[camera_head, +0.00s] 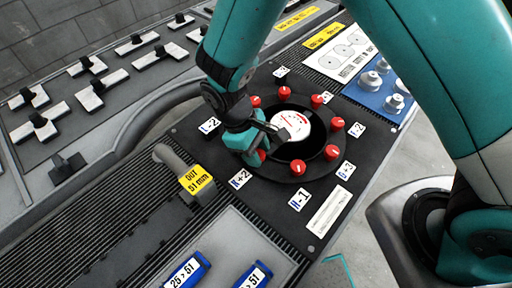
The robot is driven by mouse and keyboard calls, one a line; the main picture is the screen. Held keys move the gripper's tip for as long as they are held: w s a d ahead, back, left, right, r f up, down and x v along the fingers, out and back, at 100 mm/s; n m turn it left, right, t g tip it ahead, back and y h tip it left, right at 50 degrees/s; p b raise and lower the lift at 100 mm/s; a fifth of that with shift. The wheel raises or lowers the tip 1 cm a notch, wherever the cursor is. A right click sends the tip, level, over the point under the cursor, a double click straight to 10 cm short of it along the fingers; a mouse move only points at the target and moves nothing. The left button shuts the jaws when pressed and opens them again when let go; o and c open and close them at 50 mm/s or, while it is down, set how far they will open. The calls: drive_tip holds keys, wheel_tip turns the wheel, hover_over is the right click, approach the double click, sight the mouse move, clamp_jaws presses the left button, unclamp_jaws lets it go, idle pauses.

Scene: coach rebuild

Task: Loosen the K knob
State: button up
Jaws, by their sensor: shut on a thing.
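A ring of several red knobs sits around a white round gauge (292,125) on a black plate (262,194). My gripper (257,150) is at the left front of the ring, shut on a red knob (262,155) that is mostly hidden by the fingers. The label closest to this knob (240,179) seems to read K+2, so it appears to be the K knob. Its pointer mark cannot be seen. Another red knob (298,167) stands to its right, above a label that seems to read H-1 (299,199).
A grey pipe with a yellow "OUT 51 mm" tag (195,179) stands left of the plate. Blue tags (186,271) lie in front. A blue panel with pale knobs (378,92) is at the right back. Switches on white plates (103,91) fill the left.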

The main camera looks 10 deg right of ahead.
drive_tip(key=n, duration=0.2)
drive_tip(key=n+t+p, duration=0.1)
drive_tip(key=n, duration=0.1)
drive_tip(key=n+t, duration=0.1)
drive_tip(key=shift+s+a+n+h, duration=0.1)
drive_tip(key=shift+s+n+h, duration=0.15)
drive_tip(key=shift+n+h, duration=0.15)
drive_tip(key=shift+f+p, duration=0.1)
drive_tip(key=shift+p, duration=0.2)
drive_tip(key=o, duration=0.9)
drive_tip(key=shift+w, duration=0.1)
drive_tip(key=shift+w+a+r, duration=0.1)
drive_tip(key=shift+a+r, duration=0.05)
drive_tip(key=shift+r, duration=0.25)
drive_tip(key=b+v, duration=0.1)
drive_tip(key=v, duration=1.5)
drive_tip(key=shift+r, duration=0.3)
